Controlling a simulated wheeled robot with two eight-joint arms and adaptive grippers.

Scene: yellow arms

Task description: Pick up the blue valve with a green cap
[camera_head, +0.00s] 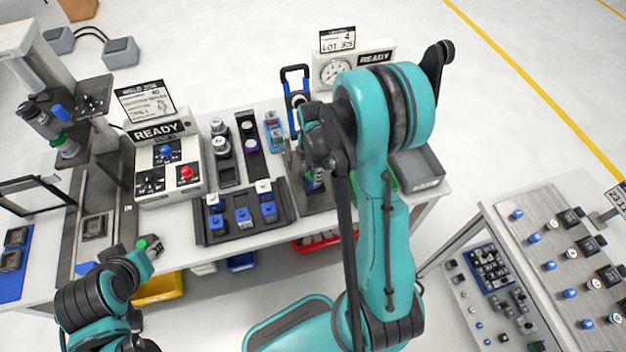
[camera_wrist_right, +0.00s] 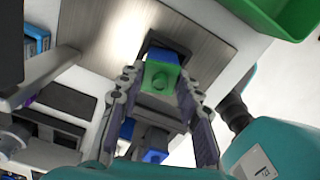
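A blue valve with a green cap (camera_wrist_right: 162,78) stands in a dark square slot of a brushed metal plate (camera_wrist_right: 105,30) in the right wrist view. In the head view it shows small and partly hidden (camera_head: 314,181) below my right gripper (camera_head: 316,158). In the right wrist view my right gripper (camera_wrist_right: 160,88) is open, its fingers on either side of the valve; I cannot tell whether they touch it. My left gripper (camera_head: 150,247) is at the table's front left, with a small green part beside it; its fingers are unclear.
A dark tray (camera_head: 243,236) with blue and white-topped valves lies on the table left of my right gripper. The READY control box (camera_head: 165,165), a press (camera_head: 60,100) and a gauge box (camera_head: 356,66) stand around.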

